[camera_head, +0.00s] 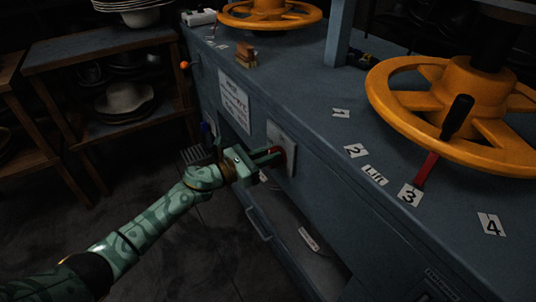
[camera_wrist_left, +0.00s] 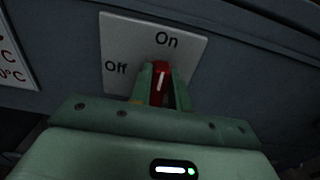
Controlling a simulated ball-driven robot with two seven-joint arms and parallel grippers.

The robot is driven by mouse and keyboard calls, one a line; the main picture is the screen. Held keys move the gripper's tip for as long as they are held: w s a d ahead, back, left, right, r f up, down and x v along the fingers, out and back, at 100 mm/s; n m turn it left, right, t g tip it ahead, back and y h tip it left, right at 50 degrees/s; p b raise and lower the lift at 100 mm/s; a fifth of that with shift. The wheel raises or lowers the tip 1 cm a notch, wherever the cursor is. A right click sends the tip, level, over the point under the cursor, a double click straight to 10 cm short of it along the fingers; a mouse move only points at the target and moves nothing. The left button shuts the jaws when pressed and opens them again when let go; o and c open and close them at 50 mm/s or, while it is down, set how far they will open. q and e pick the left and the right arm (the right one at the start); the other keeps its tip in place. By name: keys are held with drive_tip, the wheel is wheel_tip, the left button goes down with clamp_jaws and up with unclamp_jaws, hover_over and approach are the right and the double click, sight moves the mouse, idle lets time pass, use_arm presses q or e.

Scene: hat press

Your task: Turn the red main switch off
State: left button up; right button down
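The red main switch (camera_head: 276,150) is on a pale plate (camera_head: 281,136) on the front of the blue-grey press cabinet. In the left wrist view the red switch (camera_wrist_left: 160,82) points up toward the "On" label, with "Off" to its left on the plate (camera_wrist_left: 150,45). My left gripper (camera_head: 272,156) is at the plate. In the left wrist view its fingers (camera_wrist_left: 160,90) stand either side of the switch, with a dark gap showing on the right side. The fingers hide part of the switch. My right gripper is not in view.
The press cabinet (camera_head: 300,90) has yellow handwheels (camera_head: 460,100) and a red lever with a black grip (camera_head: 457,118) set at the number 3 label. An open compartment lies below the switch plate. Wooden shelves with hats (camera_head: 124,100) stand at the left.

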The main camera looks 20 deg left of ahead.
use_arm(q)
clamp_jaws()
